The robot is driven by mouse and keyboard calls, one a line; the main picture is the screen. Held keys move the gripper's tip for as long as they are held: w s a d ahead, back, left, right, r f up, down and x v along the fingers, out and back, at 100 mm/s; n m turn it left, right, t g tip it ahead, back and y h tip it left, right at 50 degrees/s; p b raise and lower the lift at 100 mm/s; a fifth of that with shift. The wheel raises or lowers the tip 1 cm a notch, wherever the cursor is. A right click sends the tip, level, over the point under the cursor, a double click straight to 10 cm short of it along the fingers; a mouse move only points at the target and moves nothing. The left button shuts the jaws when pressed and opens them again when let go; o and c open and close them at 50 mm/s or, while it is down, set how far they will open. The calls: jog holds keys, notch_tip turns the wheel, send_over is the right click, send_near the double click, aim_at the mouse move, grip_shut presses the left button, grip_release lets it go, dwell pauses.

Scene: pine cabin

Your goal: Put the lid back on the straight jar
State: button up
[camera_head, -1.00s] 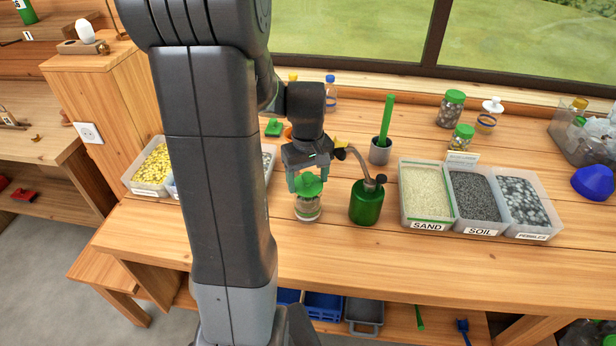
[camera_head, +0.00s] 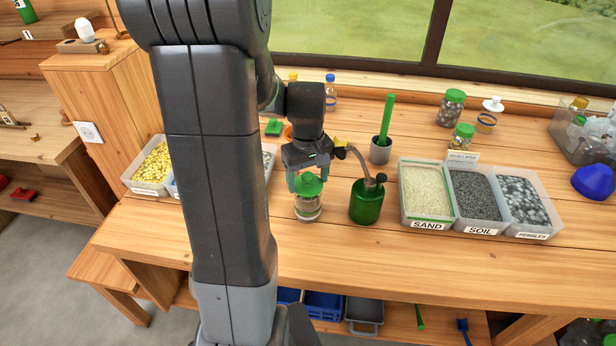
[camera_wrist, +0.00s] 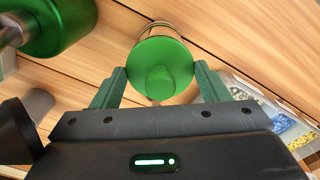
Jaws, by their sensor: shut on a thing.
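The straight jar (camera_head: 308,210) is a clear jar with a light band, standing upright on the workbench near its front edge. The green lid (camera_head: 309,186), with a knob on top, sits directly over the jar's mouth. I cannot tell whether it is fully seated. My gripper (camera_head: 308,181) points down from above and is shut on the lid. In the wrist view the lid (camera_wrist: 160,68) lies between the two green fingers (camera_wrist: 160,88) and hides most of the jar (camera_wrist: 154,28).
A green bottle with a spout (camera_head: 367,203) stands close right of the jar. A grey cup with a green stick (camera_head: 381,150) is behind it. Bins of sand (camera_head: 427,226), soil and pebbles stand farther right. The bench front beside the jar is clear.

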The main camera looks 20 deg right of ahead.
dwell(0.4)
jog(key=o, duration=1.2)
jog(key=shift+c, duration=0.2)
jog(key=shift+r+p, duration=2.8)
jog(key=shift+r, duration=0.7)
grip_shut()
